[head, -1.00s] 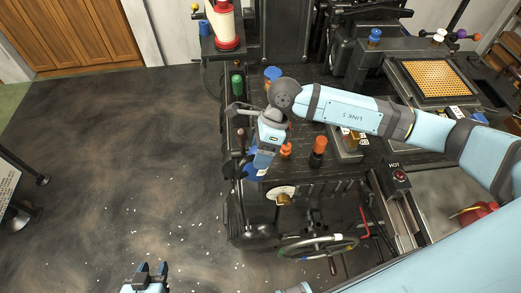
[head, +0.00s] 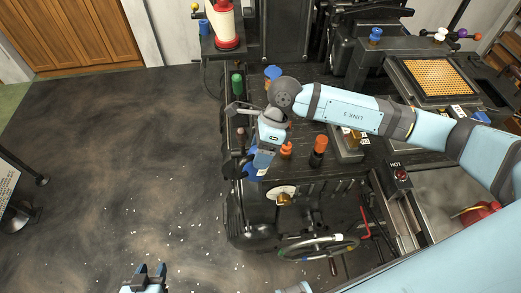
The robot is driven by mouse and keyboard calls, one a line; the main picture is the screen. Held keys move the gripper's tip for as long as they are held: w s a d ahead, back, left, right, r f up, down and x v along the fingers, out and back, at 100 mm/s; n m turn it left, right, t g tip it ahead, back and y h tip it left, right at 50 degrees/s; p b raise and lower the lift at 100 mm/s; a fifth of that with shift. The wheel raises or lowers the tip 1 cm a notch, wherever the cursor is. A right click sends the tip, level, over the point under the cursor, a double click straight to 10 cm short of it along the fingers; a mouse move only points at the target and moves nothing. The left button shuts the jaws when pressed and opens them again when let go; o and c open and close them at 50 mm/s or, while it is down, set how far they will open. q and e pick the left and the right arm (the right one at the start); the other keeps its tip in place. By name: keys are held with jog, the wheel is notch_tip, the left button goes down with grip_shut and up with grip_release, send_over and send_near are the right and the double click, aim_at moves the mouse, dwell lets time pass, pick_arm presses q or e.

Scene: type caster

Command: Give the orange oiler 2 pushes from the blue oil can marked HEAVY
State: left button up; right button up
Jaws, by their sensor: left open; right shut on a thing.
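My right gripper (head: 259,170) reaches over the left end of the dark bench and is shut on a blue thing (head: 249,168), mostly hidden by the gripper. It looks like a blue oil can, but no HEAVY marking is readable. A small orange item (head: 286,150), perhaps the orange oiler, stands just right of the gripper. A black bottle with an orange top (head: 318,150) stands further right. Another blue object (head: 272,73) is behind my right wrist, partly hidden. My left gripper (head: 151,270) is open and empty low over the floor, away from the bench.
A green-topped item (head: 237,84) stands at the bench's left edge. A box marked HOT (head: 399,174) is at right.

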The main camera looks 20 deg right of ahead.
jog(key=shift+f+b, duration=0.6)
jog(key=shift+f, duration=0.1)
jog(key=shift+r, duration=0.15)
jog(key=shift+r+p, duration=0.55)
jog(key=shift+r, duration=0.45)
jog(key=shift+f, duration=0.1)
jog(key=shift+f+b, duration=0.3)
jog(key=shift+b, duration=0.25)
